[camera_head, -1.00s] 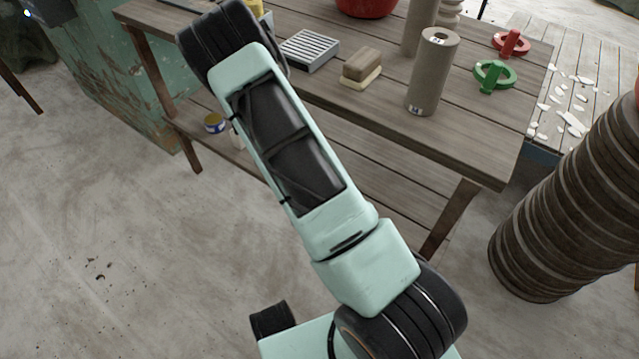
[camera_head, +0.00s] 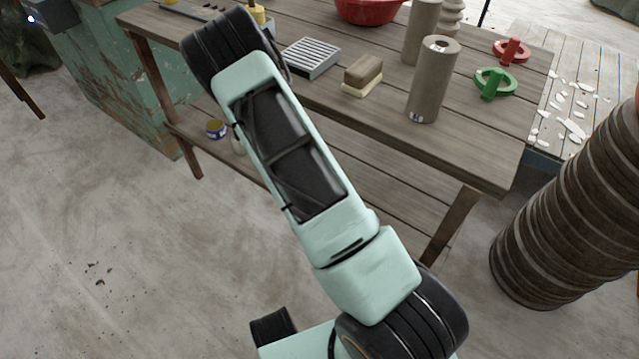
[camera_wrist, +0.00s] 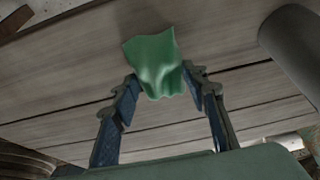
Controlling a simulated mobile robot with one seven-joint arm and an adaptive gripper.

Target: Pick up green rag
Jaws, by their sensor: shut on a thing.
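The green rag (camera_wrist: 153,62) is in the wrist view, a small crumpled piece of cloth between the tips of the two blue-and-grey fingers. My gripper (camera_wrist: 161,80) is shut on it. Grey-brown wooden planks fill the view behind the rag; I cannot tell how far apart they and the rag are. In the head view my gripper and the rag are hidden behind my arm.
The wooden table (camera_head: 400,141) carries a brown and cream block pair (camera_head: 362,76), a ridged grey tray (camera_head: 311,57), a grey cylinder (camera_head: 433,80), green (camera_head: 494,83) and red (camera_head: 512,51) handled rings, and a red bowl (camera_head: 368,8). A ribbed dark column (camera_head: 570,215) stands right.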

